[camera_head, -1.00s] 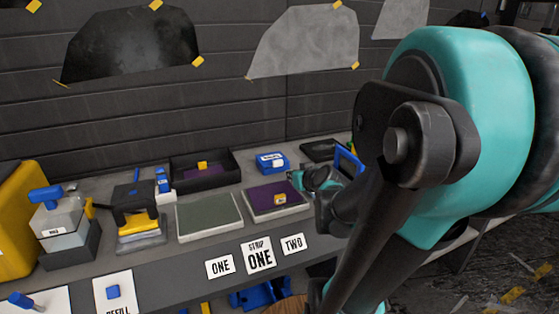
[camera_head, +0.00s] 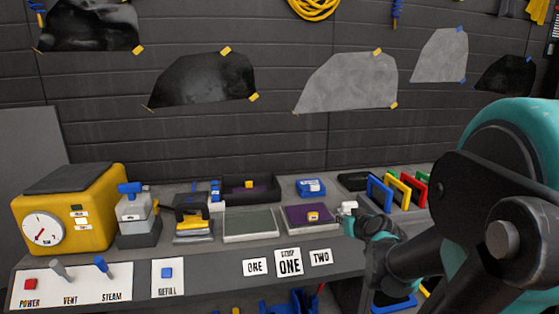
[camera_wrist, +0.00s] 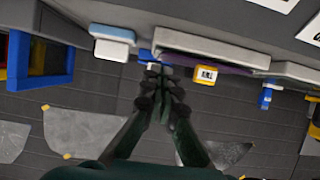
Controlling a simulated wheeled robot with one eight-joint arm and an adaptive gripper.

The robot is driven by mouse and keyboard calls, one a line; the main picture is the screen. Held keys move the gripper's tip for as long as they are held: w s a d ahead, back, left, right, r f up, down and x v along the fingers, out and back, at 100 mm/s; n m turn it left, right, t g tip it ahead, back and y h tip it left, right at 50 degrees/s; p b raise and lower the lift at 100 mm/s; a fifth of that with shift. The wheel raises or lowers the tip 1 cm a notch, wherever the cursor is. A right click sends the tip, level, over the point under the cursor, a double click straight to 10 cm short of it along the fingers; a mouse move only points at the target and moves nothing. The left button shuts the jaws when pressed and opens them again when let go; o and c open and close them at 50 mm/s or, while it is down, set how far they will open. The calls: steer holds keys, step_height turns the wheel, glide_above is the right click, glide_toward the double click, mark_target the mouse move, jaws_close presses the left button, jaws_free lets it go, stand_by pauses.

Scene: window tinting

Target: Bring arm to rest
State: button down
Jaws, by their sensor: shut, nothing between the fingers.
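My arm (camera_head: 430,255) reaches in from the right of the head view. My gripper (camera_wrist: 160,75) is shut and empty in the wrist view, with its dark fingers together. The fingertips appear in front of the bench edge, close to a small blue and white item (camera_wrist: 148,56); I cannot tell whether they touch it. The fingertips are hard to make out in the head view.
A grey pad (camera_head: 250,223), a black tray (camera_head: 264,188), a blue box (camera_head: 311,187) and a yellow machine (camera_head: 85,210) stand on the bench. Coloured frames (camera_head: 378,193) stand close behind the arm. Tinted sheets (camera_head: 348,82) are taped to the wall.

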steer(key=s+a+f+g, duration=0.1)
steer(key=s+f, duration=0.1)
steer(key=s+a+f+g, duration=0.1)
steer(key=s+f, duration=0.1)
steer(key=f, duration=0.1)
steer(key=s+a+f+g, duration=0.1)
steer(key=s+f+g, duration=0.1)
steer(key=s, duration=0.1)
steer(key=shift+s+a+f, duration=0.1)
steer(key=shift+a+f, duration=0.05)
steer(key=shift+f, duration=0.1)
steer(key=s+f+g, duration=0.1)
steer(key=s, duration=0.1)
steer(key=s+f+g, duration=0.1)
steer(key=s+f, duration=0.1)
steer(key=shift+s+f+m, duration=0.2)
steer(key=shift+f+m, duration=0.1)
steer(key=s+d+f+m+g+h, duration=0.1)
steer(key=s+d+f+g+h, duration=0.1)
steer(key=s, duration=0.3)
steer(key=shift+s+d+f+g, duration=0.3)
steer(key=shift+s+f+g, duration=0.1)
steer(key=shift+f, duration=0.2)
